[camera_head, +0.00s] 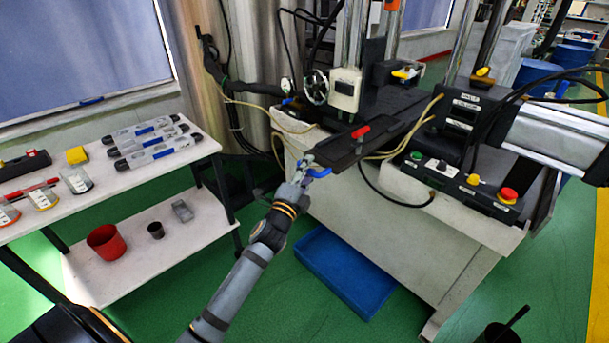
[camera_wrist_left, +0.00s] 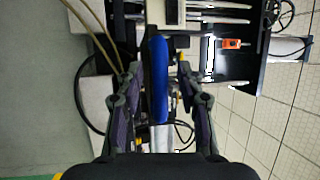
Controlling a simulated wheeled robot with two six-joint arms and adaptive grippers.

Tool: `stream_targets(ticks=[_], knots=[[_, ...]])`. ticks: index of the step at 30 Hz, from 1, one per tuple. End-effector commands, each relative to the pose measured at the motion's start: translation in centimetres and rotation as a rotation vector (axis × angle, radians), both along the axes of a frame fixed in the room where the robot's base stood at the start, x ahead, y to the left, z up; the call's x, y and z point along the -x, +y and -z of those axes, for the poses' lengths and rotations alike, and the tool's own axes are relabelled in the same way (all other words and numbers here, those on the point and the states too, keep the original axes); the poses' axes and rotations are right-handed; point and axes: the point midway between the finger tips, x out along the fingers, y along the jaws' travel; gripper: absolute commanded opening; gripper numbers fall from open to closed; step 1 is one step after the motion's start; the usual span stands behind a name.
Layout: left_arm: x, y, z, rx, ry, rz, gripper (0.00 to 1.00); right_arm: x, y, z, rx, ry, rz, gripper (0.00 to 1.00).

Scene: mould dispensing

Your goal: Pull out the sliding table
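The sliding table (camera_head: 340,152) is a dark flat plate on the press, jutting toward me, with a red part (camera_head: 361,132) on it. A blue handle (camera_head: 320,173) is at its near end. My left gripper (camera_head: 308,165) is at this handle. In the left wrist view, the blue handle (camera_wrist_left: 158,85) stands upright in the picture between the two fingers of my left gripper (camera_wrist_left: 161,108). The fingers are apart, with a gap on each side of the handle. My right gripper does not show.
A white shelf table (camera_head: 160,172) with moulds and jars stands at left; a red cup (camera_head: 106,242) is on its lower shelf. A blue bin (camera_head: 345,272) lies on the floor below the press. A control box (camera_head: 460,185) with buttons is at right. Cables hang near the plate.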

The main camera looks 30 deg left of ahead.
Motion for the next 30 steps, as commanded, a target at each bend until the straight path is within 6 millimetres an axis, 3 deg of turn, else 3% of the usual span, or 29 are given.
stream_targets(ticks=[15, 21, 30], knots=[[9.6, -0.5, 1.7, -0.005, 0.004, 0.001, 0.37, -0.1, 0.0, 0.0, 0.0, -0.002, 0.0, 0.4], [11.4, -0.6, 2.0, -0.003, 0.003, 0.001, 0.37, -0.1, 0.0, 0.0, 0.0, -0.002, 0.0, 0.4], [11.7, -0.6, 2.0, -0.001, 0.001, 0.0, 0.37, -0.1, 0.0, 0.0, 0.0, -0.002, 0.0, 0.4]])
